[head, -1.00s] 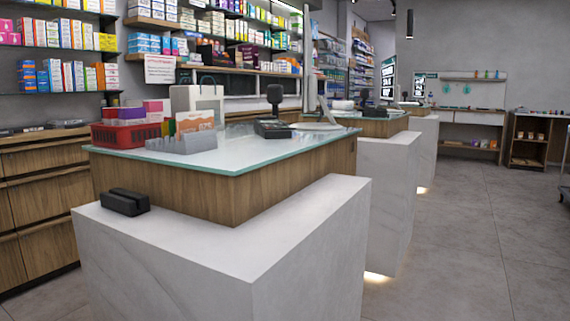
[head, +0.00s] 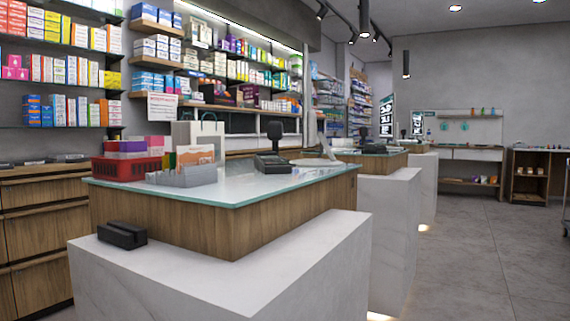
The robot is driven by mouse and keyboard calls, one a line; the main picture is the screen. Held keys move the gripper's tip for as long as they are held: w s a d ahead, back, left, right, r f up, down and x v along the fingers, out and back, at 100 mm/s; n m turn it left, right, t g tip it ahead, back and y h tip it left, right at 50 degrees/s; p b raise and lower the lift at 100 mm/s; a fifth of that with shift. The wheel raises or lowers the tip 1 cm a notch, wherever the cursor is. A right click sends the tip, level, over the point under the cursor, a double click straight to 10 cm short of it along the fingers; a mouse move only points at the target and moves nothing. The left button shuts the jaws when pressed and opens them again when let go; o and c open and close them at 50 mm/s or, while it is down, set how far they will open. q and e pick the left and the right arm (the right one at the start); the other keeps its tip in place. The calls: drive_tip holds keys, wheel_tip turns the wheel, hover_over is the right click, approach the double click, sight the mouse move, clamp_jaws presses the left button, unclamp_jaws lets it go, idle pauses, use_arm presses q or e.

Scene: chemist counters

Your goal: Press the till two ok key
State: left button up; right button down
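A dark card terminal (head: 272,164) stands on the glass top of the nearest counter (head: 236,194), with a black upright device (head: 275,131) rising behind it. A second dark terminal (head: 373,146) shows on the counter (head: 370,159) behind, further off and small. A third till place further back is too small to make out. No keys can be read at this distance, and I cannot tell which till is number two. Neither of my grippers is in the head view.
The white marble front (head: 225,270) of the near counter fills the lower middle. Grey floor (head: 470,250) is clear on the right. Stocked shelves line the left wall.

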use_arm(q)
clamp_jaws()
idle(1.5)
